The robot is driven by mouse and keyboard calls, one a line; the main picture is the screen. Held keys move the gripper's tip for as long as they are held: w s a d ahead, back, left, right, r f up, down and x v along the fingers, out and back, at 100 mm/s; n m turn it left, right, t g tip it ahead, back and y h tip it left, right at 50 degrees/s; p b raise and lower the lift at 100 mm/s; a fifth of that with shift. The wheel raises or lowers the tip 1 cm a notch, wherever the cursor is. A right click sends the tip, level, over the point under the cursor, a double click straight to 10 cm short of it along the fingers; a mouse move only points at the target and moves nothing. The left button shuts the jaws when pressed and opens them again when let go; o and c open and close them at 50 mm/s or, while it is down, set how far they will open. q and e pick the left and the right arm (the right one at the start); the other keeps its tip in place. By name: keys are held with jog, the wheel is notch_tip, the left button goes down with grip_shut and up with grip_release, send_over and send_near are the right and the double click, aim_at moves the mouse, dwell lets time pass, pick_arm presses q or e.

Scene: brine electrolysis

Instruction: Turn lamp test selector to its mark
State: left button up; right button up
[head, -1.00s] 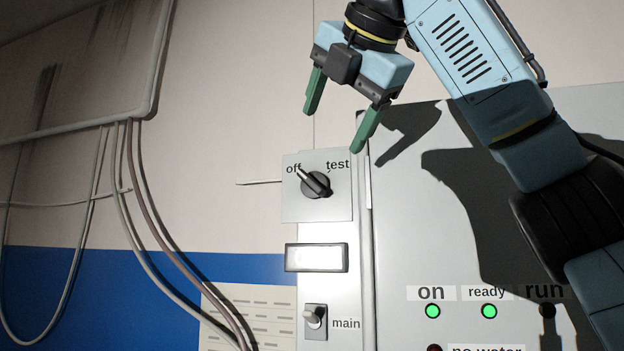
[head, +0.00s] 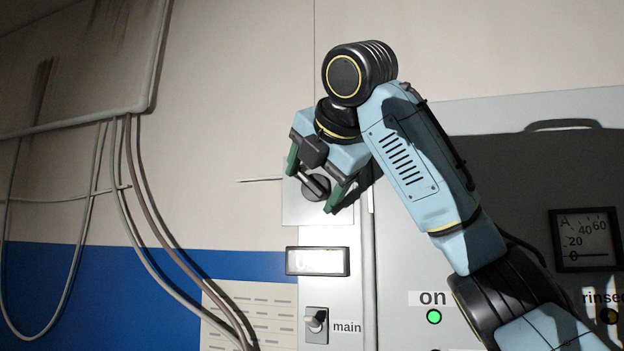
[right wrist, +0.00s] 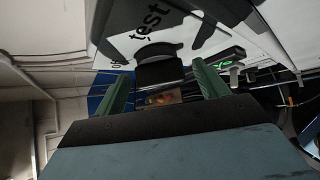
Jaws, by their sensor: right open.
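The lamp test selector (head: 318,188) is a dark round knob with a grey bar handle on a light plate (head: 291,214) on the wall panel. Its bar slants from upper left to lower right in the head view. My right gripper (head: 309,191) is open, with one green finger on each side of the knob; I cannot tell whether they touch it. In the right wrist view the knob (right wrist: 158,66) lies between the open fingers, with the "test" label (right wrist: 150,22) above it and "off" partly seen. The gripper hides both labels in the head view. My left gripper is out of view.
Below the selector are a framed rectangular window (head: 318,261) and a switch marked "main" (head: 316,322). A green "on" light (head: 434,317) and an ammeter (head: 585,240) are on the cabinet at right. Cables (head: 140,220) hang on the wall at left.

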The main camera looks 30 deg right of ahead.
jog(key=shift+w+d+f, duration=0.1)
jog(key=shift+w+f, duration=0.1)
jog(key=shift+w, duration=0.1)
jog(key=shift+c, duration=0.3)
jog(key=c, duration=0.9)
